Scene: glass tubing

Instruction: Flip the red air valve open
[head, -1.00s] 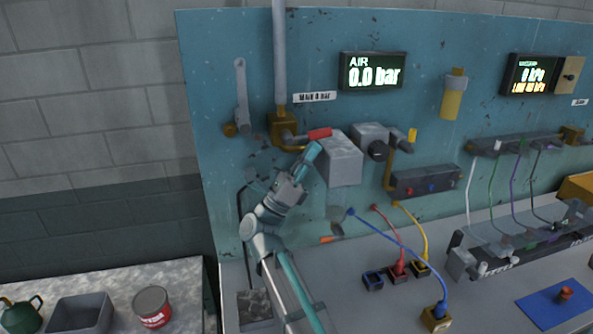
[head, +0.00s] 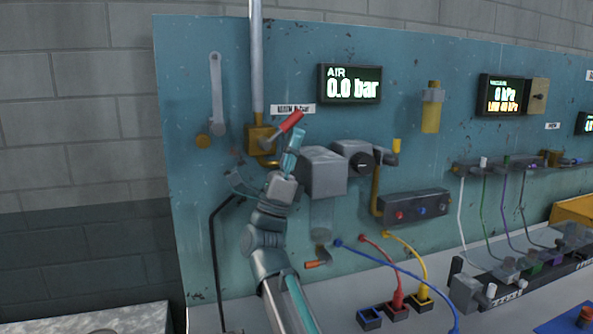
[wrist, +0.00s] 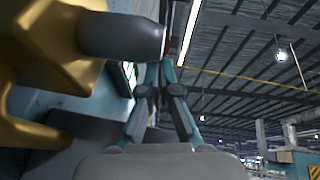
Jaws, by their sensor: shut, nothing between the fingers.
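The red air valve handle (head: 290,122) sits on a brass valve body (head: 259,136) at the foot of a grey vertical pipe. The handle slants up and to the right. My gripper (head: 297,137) is shut and empty, its fingers pointing up just below the handle's outer half. It looks to be touching or very near the handle; I cannot tell which. In the wrist view my shut fingertips (wrist: 168,62) are beside a dark grey cylindrical part (wrist: 120,36) and the brass body (wrist: 55,65). Only a sliver of red shows there.
The air display (head: 350,84) reads 0.0 bar. A grey box (head: 323,173) stands out from the panel just right of my gripper. A grey lever (head: 216,95) is mounted to the left. Blue, red and yellow cables (head: 400,270) run below right.

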